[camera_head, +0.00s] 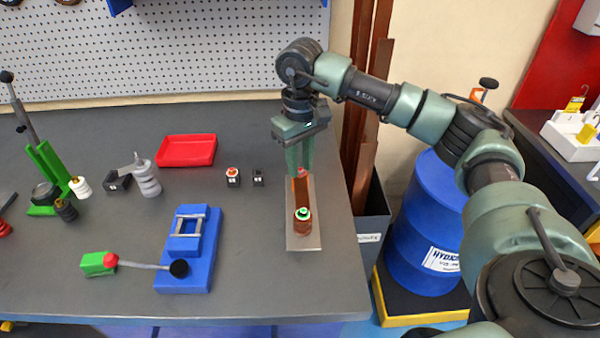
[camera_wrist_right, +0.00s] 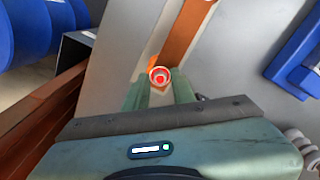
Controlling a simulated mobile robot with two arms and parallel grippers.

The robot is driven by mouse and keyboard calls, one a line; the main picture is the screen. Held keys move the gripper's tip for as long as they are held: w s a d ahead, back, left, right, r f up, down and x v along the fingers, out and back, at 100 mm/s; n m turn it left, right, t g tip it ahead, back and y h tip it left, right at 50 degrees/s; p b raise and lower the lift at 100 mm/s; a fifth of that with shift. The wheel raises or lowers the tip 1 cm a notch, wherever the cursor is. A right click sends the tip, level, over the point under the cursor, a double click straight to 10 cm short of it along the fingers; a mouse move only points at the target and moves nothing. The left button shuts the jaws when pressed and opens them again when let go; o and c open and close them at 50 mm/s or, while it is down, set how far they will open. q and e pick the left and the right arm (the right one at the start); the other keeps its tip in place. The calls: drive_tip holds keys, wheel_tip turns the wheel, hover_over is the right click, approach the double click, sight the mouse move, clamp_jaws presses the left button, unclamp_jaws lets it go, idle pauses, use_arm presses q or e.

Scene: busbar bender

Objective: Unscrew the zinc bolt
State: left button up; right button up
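My right gripper (camera_head: 300,172) points down over the far end of a copper bar (camera_head: 301,190) on a grey base plate (camera_head: 304,240). In the right wrist view, a red-ringed bolt head (camera_wrist_right: 160,76) lies between or just beyond the fingertips (camera_wrist_right: 161,88). A gap shows between the fingers, but whether they touch the bolt is unclear. A green-ringed bolt (camera_head: 303,213) sits upright on a brown round post (camera_head: 303,223) at the bar's near end. I cannot tell from colour which bolt is zinc. My left gripper is not in view.
Left of the plate stand two small black holders, one with a red-ringed piece (camera_head: 232,175), the other plain (camera_head: 258,178). A red tray (camera_head: 186,151) and a blue bender (camera_head: 190,250) lie farther left. Upright copper bars (camera_head: 366,120) stand beyond the table's right edge.

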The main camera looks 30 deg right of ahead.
drive_tip(key=m, duration=0.3)
drive_tip(key=m, duration=0.3)
drive_tip(key=shift+p, duration=0.3)
drive_tip(key=m, duration=0.2)
drive_tip(key=shift+m, duration=0.3)
drive_tip(key=m, duration=0.3)
drive_tip(key=shift+p, duration=0.35)
drive_tip(key=m, duration=0.2)
drive_tip(key=shift+m, duration=0.4)
